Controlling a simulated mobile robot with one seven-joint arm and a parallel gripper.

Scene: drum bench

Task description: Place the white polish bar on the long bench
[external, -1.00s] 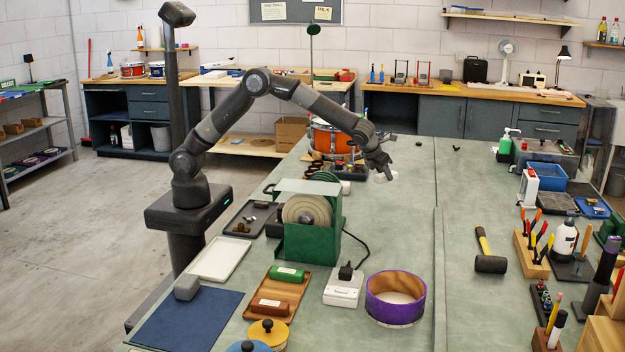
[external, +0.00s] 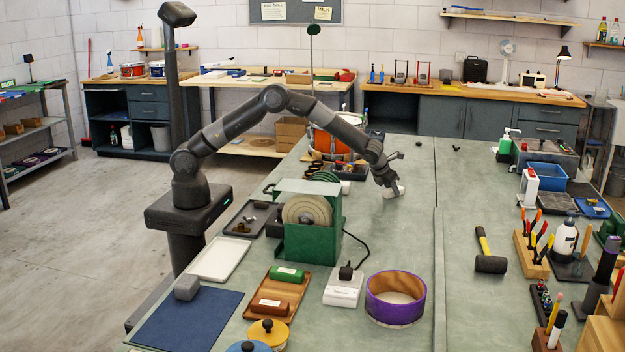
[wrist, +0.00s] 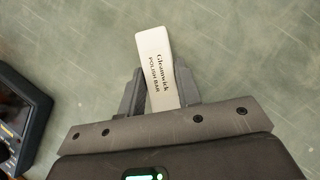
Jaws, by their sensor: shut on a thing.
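The white polish bar (wrist: 156,65) is between the two fingers of my gripper (wrist: 160,88) in the wrist view, with printed lettering facing the camera. My gripper is shut on it. In the external view my gripper (external: 388,184) is low over the green bench top (external: 400,235), and the white bar (external: 393,192) shows at its fingertips. The bar is at or very close to the surface; I cannot tell whether it touches.
A green grinding machine (external: 310,240) stands left of my gripper. An orange drum (external: 335,140) is behind it. A purple drum shell (external: 395,298), a white power strip (external: 344,288) and a mallet (external: 490,260) are nearer the front. The bench around my gripper is clear.

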